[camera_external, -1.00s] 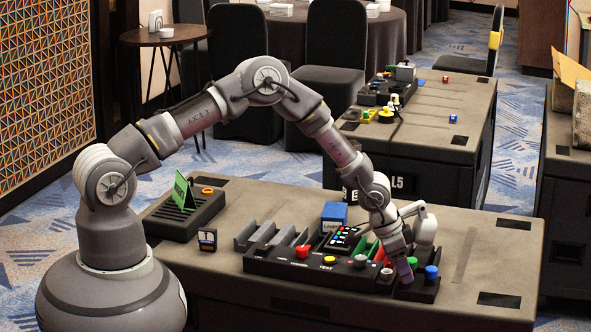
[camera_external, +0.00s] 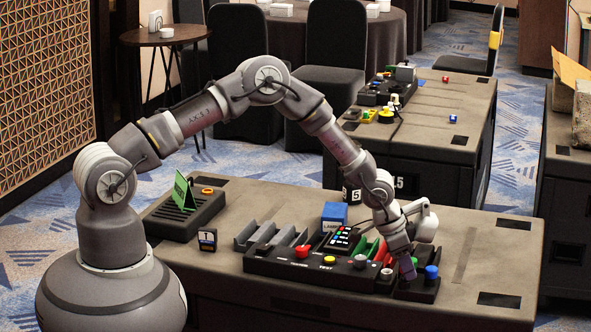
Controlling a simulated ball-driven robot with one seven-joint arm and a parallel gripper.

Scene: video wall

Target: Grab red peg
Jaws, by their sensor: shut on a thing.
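My gripper (camera_external: 407,266) points down over the left end of a small dark peg block (camera_external: 422,288) at the front right of the table. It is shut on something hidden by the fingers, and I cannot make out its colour. A green peg (camera_external: 414,262) stands in the block just right of the fingers, and a blue peg (camera_external: 431,272) stands further right. No red peg shows clearly in the block. A small reddish part (camera_external: 387,273) shows just left of the gripper, partly behind a grey-white knob.
Left of the gripper, a long black console (camera_external: 310,268) carries a red button (camera_external: 302,252), a yellow button (camera_external: 328,260) and other knobs. Behind it are grey and green slotted bins and a blue box (camera_external: 334,213). The table's right side is mostly clear.

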